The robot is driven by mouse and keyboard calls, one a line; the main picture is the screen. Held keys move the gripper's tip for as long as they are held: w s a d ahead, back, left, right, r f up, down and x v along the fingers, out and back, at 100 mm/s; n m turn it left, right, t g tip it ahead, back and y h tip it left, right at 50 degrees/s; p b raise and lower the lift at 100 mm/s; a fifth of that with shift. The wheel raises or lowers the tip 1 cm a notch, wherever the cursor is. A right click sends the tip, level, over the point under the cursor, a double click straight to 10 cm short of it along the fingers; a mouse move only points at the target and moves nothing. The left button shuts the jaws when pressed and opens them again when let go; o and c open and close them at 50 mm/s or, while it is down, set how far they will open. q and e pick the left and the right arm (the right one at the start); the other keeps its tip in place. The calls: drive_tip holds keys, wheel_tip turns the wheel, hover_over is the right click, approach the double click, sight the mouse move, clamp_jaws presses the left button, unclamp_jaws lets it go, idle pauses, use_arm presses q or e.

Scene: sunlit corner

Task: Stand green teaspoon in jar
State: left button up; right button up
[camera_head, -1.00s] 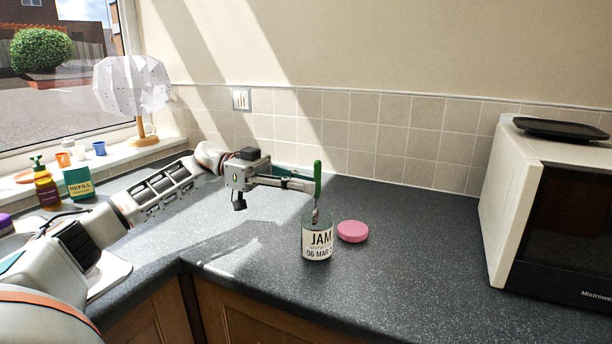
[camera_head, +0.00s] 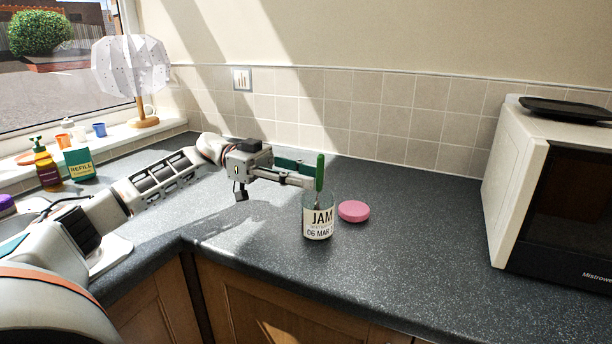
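The green teaspoon (camera_head: 320,172) stands upright with its handle up and its lower end inside the glass jar (camera_head: 318,222), which has a white JAM label. My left gripper (camera_head: 312,181) is at the handle, just above the jar's rim, and appears shut on it. The fingertips are small and partly hidden by the handle. The label hides the spoon's tip, so I cannot tell whether it touches the jar's bottom. My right gripper is not in view.
A pink lid (camera_head: 353,211) lies on the counter right of the jar. A microwave (camera_head: 515,190) with a dark tray on top stands at the far right. A lamp (camera_head: 133,75), a soap bottle (camera_head: 47,167) and a refill box (camera_head: 79,163) are at the left. The counter between lid and microwave is clear.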

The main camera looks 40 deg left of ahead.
use_arm(q)
drive_tip(key=shift+a, duration=0.1)
drive_tip(key=v, duration=1.1)
drive_tip(key=shift+s+a, duration=0.15)
drive_tip(key=shift+a, duration=0.25)
idle(0.6)
